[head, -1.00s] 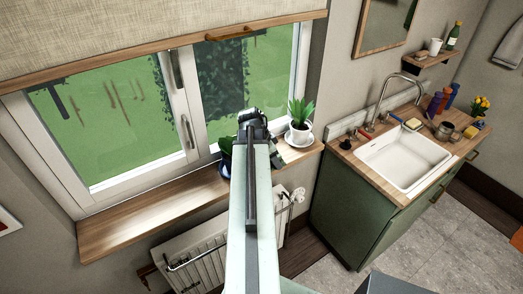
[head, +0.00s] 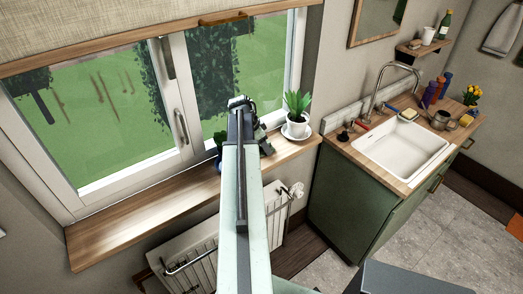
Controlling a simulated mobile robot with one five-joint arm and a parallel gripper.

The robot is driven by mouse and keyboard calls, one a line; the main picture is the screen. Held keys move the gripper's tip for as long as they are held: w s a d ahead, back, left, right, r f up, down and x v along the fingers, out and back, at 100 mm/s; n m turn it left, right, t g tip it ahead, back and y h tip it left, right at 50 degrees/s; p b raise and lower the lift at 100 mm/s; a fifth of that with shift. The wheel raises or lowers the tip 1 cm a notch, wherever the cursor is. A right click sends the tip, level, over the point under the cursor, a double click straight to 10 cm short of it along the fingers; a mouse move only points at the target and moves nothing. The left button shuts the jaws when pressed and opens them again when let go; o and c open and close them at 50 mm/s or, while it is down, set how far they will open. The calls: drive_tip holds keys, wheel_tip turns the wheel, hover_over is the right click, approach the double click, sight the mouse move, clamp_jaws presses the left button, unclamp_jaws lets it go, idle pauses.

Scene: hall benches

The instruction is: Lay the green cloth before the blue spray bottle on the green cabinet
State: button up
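The green cabinet (head: 345,205) stands right of the window, with a wooden top and a white sink. Purple and blue bottles stand at the back of its top, right of the tap. The blue one (head: 446,78) may be the spray bottle, but it is too small to be sure. I cannot make out the green cloth. My gripper (head: 241,103) is at the far end of my raised arm, in front of the window and left of the cabinet. Its fingers are too small and dark to tell whether they are open or hold anything.
A potted plant in a white pot (head: 297,128) stands on the wooden windowsill (head: 130,222), close right of my arm. A radiator (head: 195,255) is below the sill. A pan (head: 440,118), yellow flowers (head: 472,93) and a tap (head: 383,85) occupy the cabinet top.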

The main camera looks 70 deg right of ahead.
drive_tip(key=shift+w+a, duration=0.1)
drive_tip(key=shift+w, duration=0.25)
drive_tip(key=shift+f, duration=0.1)
drive_tip(key=o, duration=1.7)
drive_tip(key=shift+s, duration=0.1)
drive_tip(key=p+v, duration=1.1)
drive_tip(key=v, duration=0.1)
drive_tip(key=shift+r, duration=0.2)
